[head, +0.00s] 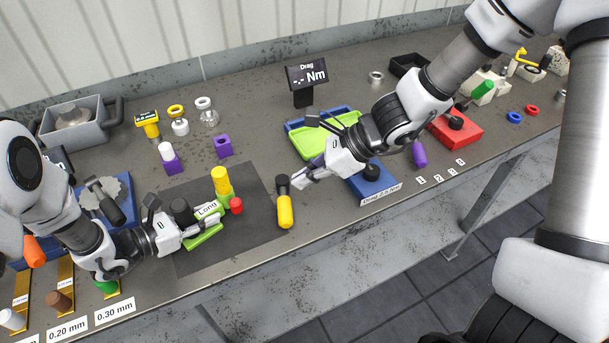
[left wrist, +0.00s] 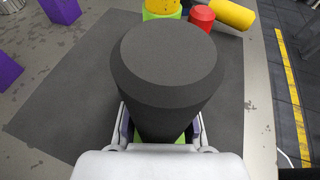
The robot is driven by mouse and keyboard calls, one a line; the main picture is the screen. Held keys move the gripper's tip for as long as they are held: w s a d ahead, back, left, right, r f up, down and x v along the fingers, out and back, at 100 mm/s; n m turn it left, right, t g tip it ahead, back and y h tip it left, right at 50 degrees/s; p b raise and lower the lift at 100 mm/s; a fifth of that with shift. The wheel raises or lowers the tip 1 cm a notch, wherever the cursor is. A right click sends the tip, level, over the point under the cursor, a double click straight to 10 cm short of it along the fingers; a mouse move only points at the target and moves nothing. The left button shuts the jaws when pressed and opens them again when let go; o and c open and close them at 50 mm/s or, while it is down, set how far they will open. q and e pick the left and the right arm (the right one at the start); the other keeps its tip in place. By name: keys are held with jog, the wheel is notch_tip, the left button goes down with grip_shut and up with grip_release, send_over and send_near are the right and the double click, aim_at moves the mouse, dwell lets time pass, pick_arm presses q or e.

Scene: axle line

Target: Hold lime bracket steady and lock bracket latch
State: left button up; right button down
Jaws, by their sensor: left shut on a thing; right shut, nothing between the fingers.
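The lime bracket (head: 205,237) lies on a dark mat, with a "Long" label on it and a yellow cylinder (head: 220,180) standing at its far end. A red knob (head: 236,205) sits beside that end; I cannot tell whether it is the latch. My left gripper (head: 192,232) is shut on the lime bracket. In the left wrist view a large black cylinder (left wrist: 163,65) stands in front of the fingers and hides most of the bracket. My right gripper (head: 298,181) is shut and empty, close to a yellow-handled tool (head: 285,208) with a black head.
The dark mat (head: 255,240) has free room at its front right. Purple holders (head: 223,147) stand behind the mat. The table's front edge is close.

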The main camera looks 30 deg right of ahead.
pick_arm(q)
jog(key=o, duration=0.9)
jog(key=shift+w, duration=0.1)
jog(key=shift+o, duration=0.2)
